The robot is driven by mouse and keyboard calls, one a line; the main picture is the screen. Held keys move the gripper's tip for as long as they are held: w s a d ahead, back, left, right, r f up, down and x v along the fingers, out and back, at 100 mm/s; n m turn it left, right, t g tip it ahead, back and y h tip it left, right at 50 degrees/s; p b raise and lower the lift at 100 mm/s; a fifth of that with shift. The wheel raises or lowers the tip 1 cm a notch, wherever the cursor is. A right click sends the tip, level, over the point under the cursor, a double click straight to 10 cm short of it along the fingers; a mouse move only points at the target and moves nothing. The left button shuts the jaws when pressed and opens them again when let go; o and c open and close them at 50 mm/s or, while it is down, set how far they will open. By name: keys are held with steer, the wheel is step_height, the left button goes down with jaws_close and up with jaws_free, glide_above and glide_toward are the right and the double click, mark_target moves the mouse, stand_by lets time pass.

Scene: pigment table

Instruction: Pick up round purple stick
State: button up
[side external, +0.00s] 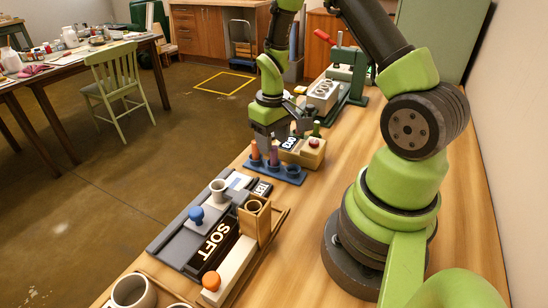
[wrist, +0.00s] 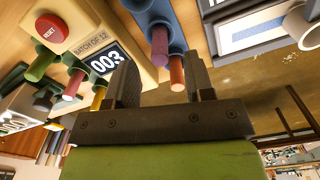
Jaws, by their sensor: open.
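The round purple stick (side external: 274,155) stands in a blue rack (side external: 290,179) on the bench; it also shows in the wrist view (wrist: 159,46). An orange-brown stick (side external: 254,151) stands in the same rack and shows close beside the purple one in the wrist view (wrist: 177,73). My gripper (side external: 268,140) is open and empty, pointing down just above the rack. In the wrist view my two fingers (wrist: 160,66) are apart, with both sticks appearing in the gap between them. I cannot tell whether a finger touches a stick.
A tan box (side external: 310,157) with a red reset button and a 003 counter stands right behind the rack, with green, pink and yellow sticks by it. A grey tray (side external: 165,241) with a black SOFT block (side external: 213,243) and white cup (side external: 218,190) lies in front.

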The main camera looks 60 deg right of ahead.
mark_target(274, 147)
step_height(274, 147, down, 4)
steer(key=shift+s+f, duration=0.15)
steer(key=shift+f, duration=0.1)
steer(key=shift+c, duration=0.2)
jaws_close()
steer(key=shift+r, duration=0.1)
